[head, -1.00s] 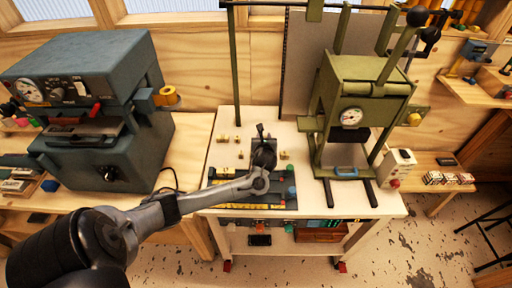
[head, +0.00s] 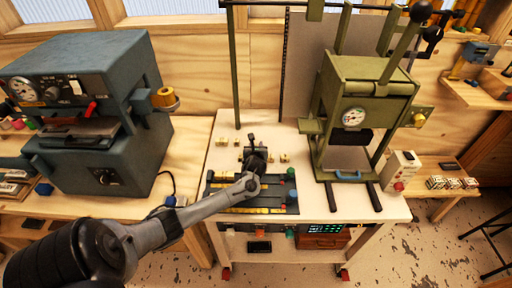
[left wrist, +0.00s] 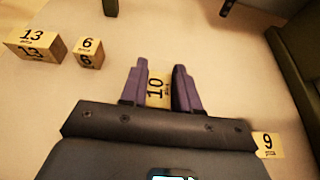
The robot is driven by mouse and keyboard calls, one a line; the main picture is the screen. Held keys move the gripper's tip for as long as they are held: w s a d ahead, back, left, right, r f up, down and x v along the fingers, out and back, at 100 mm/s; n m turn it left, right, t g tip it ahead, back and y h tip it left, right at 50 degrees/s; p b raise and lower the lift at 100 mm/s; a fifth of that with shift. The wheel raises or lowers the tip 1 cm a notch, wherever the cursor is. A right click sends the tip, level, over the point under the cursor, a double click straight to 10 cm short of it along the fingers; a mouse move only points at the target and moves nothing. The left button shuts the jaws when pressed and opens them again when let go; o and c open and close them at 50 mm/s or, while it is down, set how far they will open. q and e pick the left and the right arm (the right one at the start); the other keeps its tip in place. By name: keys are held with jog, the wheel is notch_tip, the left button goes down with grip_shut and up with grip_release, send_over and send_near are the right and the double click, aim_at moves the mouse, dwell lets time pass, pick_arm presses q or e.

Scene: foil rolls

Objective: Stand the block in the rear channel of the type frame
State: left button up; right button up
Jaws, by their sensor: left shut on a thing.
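The block marked 10 (left wrist: 157,90) is between the purple fingers of my left gripper (left wrist: 159,82) in the left wrist view, and the gripper is shut on it. In the head view my left gripper (head: 252,140) is over the white table, just behind the type frame. The type frame seems to be the dark tray with yellow strips (head: 285,196) at the table's front. My left forearm and wrist hide part of it, and its channels are too small to tell apart. My right gripper is not in view.
Blocks marked 13 (left wrist: 34,46), 6 (left wrist: 88,52) and 9 (left wrist: 268,145) stand on the table near my left gripper. A green press (head: 358,110) stands to the right. A blue-grey machine (head: 95,120) is on the wooden bench at left.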

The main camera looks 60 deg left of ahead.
pick_arm(q)
jog(key=shift+a, duration=0.1)
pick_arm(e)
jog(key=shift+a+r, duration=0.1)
pick_arm(q)
jog(key=o, duration=1)
jog(key=shift+r, duration=0.15)
jog(key=shift+s+d+r, duration=0.2)
jog(key=shift+d, duration=0.15)
jog(key=p+v, duration=0.4)
jog(key=v, duration=0.5)
jog(key=shift+s+d+r, duration=0.1)
jog(key=shift+s+d, duration=0.05)
jog(key=shift+d, duration=0.15)
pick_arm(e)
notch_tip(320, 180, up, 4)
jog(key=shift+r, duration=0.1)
pick_arm(q)
jog(key=shift+s+d+r+p, duration=0.15)
jog(key=shift+s+d+p, duration=0.2)
jog(key=shift+d, duration=0.25)
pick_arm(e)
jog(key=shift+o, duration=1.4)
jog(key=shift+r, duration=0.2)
